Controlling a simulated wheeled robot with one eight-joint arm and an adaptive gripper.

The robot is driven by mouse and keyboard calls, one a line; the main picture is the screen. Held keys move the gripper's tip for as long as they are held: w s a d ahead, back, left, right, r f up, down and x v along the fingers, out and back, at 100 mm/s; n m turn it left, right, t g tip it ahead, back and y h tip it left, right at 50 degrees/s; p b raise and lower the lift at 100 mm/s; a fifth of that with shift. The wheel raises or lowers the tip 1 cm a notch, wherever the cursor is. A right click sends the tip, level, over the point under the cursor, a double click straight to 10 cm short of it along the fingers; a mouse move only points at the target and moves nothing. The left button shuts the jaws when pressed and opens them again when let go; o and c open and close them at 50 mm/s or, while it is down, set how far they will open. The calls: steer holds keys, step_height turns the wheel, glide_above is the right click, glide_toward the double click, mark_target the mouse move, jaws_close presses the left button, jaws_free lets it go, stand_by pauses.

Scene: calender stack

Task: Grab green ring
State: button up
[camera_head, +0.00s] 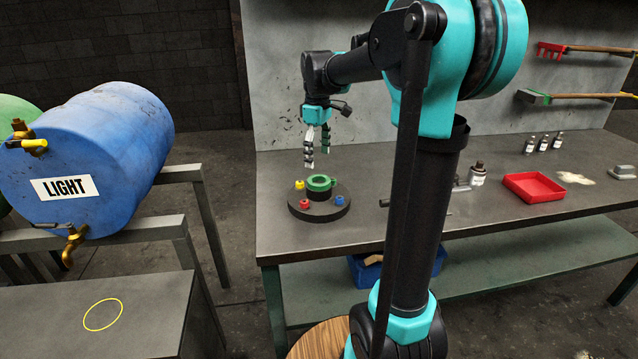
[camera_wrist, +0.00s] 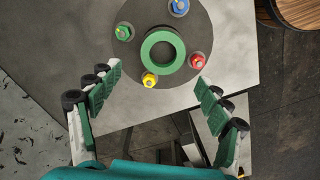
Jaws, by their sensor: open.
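The green ring (camera_head: 320,183) lies at the middle of a dark round base (camera_head: 319,207) on the grey workbench, in the head view. In the wrist view the green ring (camera_wrist: 149,58) shows from above with a dark open centre, on the round base (camera_wrist: 190,22). My gripper (camera_head: 317,150) hangs above the bench, over the far side of the base in the head view. In the wrist view my gripper (camera_wrist: 156,80) is open, its two fingers wide apart with nothing between them. The fingertips are apart from the ring.
Around the ring on the base stand small pegs: yellow (camera_wrist: 149,79), red (camera_wrist: 198,61), blue (camera_wrist: 179,7) and green (camera_wrist: 124,32). A red tray (camera_head: 533,187) and bottles (camera_head: 477,173) stand farther right. A blue barrel (camera_head: 95,150) is at left.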

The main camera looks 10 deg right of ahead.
steer(key=shift+s+f, duration=0.15)
steer(key=shift+f, duration=3.4)
steer(key=c, duration=1.1)
steer(key=shift+r, duration=0.1)
